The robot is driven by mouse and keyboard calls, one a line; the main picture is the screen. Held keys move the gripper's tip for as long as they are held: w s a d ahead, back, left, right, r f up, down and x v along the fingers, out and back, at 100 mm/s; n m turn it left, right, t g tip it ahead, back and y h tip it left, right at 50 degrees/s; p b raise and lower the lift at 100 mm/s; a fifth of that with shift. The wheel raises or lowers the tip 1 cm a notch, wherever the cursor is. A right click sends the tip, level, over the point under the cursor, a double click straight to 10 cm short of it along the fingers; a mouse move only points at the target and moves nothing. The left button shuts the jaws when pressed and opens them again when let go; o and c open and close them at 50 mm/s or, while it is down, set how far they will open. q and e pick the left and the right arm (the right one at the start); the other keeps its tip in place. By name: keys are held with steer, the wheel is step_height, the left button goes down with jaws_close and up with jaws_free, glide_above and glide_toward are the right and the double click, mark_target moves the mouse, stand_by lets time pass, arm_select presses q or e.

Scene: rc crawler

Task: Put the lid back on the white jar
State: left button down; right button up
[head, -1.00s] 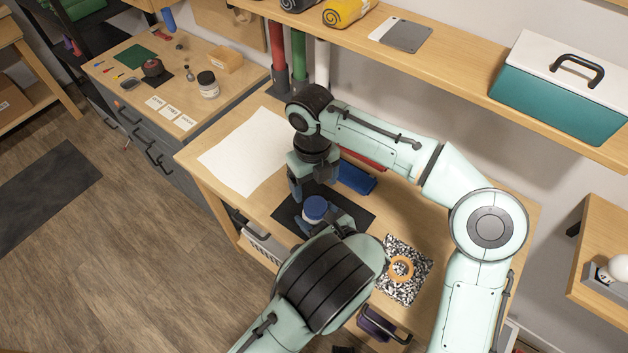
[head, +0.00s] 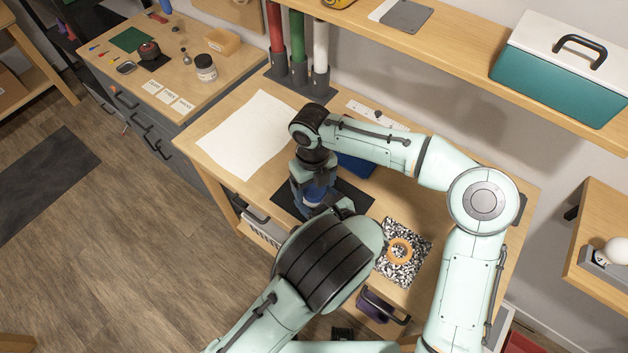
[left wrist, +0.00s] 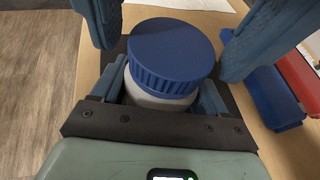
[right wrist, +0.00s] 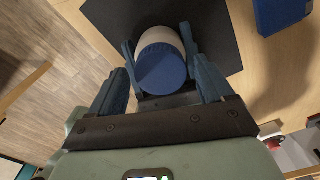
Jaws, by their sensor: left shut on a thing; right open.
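The white jar (left wrist: 150,97) stands over the dark mat, with its blue ribbed lid (left wrist: 172,50) on top. In the left wrist view the lid looks level on the rim, but I cannot tell whether it is seated. My left gripper (left wrist: 160,88) is shut on the jar's body from the side. My right gripper (right wrist: 162,78) is open above, its fingers on either side of the lid and apart from it. In the head view the lid (head: 315,194) is partly hidden by the right gripper, and the left arm covers most of the left gripper.
A dark mat (head: 356,201) lies under the jar. A blue block (head: 356,166) is behind it, and a white sheet (head: 245,135) is to the left. An orange ring (head: 399,251) lies on a speckled pad (head: 415,236). A shelf (head: 460,62) overhangs the back.

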steer(key=shift+c, duration=0.4)
steer(key=c, duration=1)
steer(key=m, duration=0.6)
steer(key=shift+r, duration=0.1)
steer(key=m, duration=0.4)
steer(key=o, duration=1.1)
steer(key=shift+o, duration=0.2)
steer(key=shift+d, duration=0.15)
